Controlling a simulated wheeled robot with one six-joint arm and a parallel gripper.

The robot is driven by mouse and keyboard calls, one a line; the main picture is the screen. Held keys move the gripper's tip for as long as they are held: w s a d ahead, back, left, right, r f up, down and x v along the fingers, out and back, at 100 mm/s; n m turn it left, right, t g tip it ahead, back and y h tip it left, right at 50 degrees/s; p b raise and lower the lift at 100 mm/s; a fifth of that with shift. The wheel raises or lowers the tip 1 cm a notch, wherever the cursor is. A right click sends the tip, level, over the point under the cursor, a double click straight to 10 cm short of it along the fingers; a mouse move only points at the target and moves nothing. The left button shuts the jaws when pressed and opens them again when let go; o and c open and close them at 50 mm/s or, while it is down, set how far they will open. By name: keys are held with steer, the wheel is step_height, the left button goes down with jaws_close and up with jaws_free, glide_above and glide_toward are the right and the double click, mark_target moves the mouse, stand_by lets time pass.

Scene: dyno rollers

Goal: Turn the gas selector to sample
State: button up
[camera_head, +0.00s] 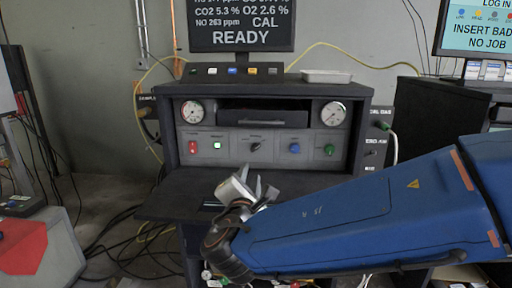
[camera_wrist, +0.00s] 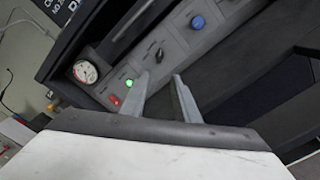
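A black knob (camera_head: 255,146), which looks like the gas selector, sits in the middle of the grey front panel of the dark cabinet. In the wrist view the knob (camera_wrist: 159,55) shows just beyond my fingertips, roughly centred between them. Its pointer angle and the panel labels are too small to read. My gripper (camera_head: 258,186) is below and in front of the panel, over the cabinet's shelf. In the wrist view the two fingers of my gripper (camera_wrist: 160,80) are apart, with nothing between them.
A red knob (camera_head: 193,147) and lit green button (camera_head: 217,145) are left of the black knob; blue (camera_head: 295,148) and green (camera_head: 330,150) knobs are right. Two gauges are above. The shelf (camera_head: 165,200) juts out below. A screen (camera_head: 243,25) reads CAL, READY.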

mark_target(255, 149)
steer(key=w, duration=1.8)
steer(key=shift+w+d, duration=0.2)
steer(key=shift+d, duration=0.05)
jaws_close()
